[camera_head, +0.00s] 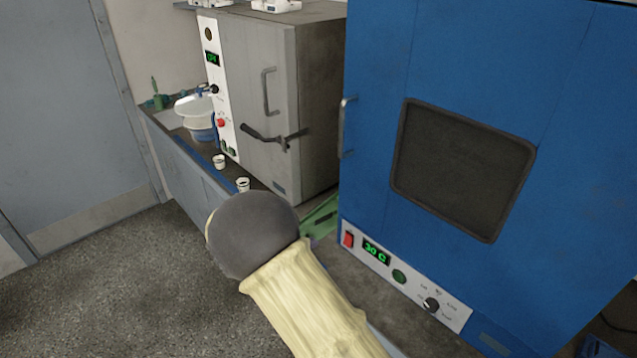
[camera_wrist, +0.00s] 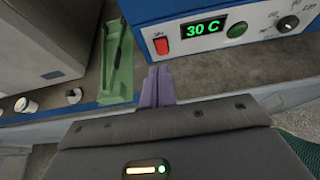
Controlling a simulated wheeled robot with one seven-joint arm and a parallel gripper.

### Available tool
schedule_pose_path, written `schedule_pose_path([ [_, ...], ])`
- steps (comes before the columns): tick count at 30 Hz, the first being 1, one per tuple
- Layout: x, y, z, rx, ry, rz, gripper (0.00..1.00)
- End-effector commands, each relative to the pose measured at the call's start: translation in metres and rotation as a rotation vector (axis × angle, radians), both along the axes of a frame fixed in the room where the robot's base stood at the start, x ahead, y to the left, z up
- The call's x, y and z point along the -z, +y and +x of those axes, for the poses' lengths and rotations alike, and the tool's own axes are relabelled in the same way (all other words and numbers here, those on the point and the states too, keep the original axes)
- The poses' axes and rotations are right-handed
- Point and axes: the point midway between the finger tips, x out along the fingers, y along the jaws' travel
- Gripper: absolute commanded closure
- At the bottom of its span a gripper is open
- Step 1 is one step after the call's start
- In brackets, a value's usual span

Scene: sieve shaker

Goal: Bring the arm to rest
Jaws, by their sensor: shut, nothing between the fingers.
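My gripper shows in the wrist view (camera_wrist: 158,88), with its two purple fingers together and nothing between them. It points toward the bench edge, in front of the gap between the grey oven and the blue oven. In the head view my arm, with a grey rounded joint and a cream sleeve, reaches up from the bottom. It hides most of my gripper there.
A blue oven (camera_head: 590,150) reading 30 C stands at the right. A grey oven (camera_head: 320,110) stands left of it. A green tray (camera_wrist: 118,65) lies between them. Small cups (camera_head: 219,161) sit near the bench edge. Grey floor (camera_head: 130,290) is clear at left.

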Motion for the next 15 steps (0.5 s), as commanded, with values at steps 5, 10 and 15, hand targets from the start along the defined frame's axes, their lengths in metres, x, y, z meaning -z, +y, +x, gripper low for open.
schedule_pose_path([
  [5, -0.002, -0.015, -0.003, 0.051, 0.008, 0.042, 1.00],
  [10, -0.009, -0.073, -0.024, 0.296, 0.029, 0.253, 1.00],
  [15, -0.019, -0.134, -0.070, 0.675, 0.004, 0.576, 1.00],
])
